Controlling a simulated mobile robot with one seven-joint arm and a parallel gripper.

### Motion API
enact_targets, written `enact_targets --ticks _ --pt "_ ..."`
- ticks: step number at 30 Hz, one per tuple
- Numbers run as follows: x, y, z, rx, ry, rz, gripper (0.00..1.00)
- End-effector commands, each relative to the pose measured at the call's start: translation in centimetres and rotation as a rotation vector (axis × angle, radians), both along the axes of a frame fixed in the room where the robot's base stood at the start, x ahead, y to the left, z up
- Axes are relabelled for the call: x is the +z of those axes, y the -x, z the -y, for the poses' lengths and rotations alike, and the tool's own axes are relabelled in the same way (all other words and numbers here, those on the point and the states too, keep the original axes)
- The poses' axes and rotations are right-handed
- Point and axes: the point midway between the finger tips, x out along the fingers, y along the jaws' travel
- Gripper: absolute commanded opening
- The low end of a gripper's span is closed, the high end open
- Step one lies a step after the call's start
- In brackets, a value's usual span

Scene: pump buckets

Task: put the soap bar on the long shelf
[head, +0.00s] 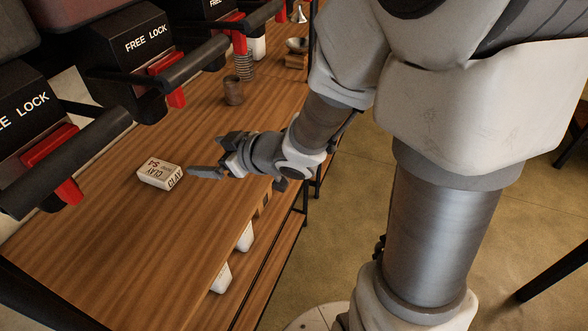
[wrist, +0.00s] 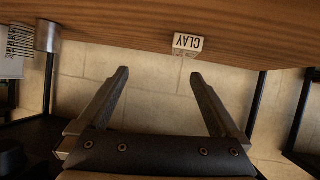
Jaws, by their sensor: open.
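The soap bar (head: 160,176) is a small white block printed "CLAY" and "$1". It lies flat on the long wooden shelf (head: 100,240). In the wrist view the bar (wrist: 188,43) shows at the shelf's edge, beyond the fingertips and right of centre between them. My gripper (head: 205,157) is open and empty, just right of the bar in the head view and apart from it. Both fingers (wrist: 160,75) show spread in the wrist view, with only floor seen between them.
Black "FREE LOCK" pump units with red levers (head: 66,172) and black handles (head: 92,158) overhang the shelf's left side. A brown cup (head: 233,90) stands farther back. White items (head: 221,278) sit on a lower level. The shelf around the bar is clear.

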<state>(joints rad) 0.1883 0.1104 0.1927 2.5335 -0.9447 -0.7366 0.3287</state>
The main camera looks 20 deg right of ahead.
Motion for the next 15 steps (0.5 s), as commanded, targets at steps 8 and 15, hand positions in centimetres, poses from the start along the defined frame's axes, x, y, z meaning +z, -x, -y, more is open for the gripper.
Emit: enact_targets --ticks 8,15 --pt "4.3 -0.2 8.4 -0.361 0.229 -0.026 1.0" --pt "7.4 4.4 13.5 -0.617 0.284 -0.162 1.0"
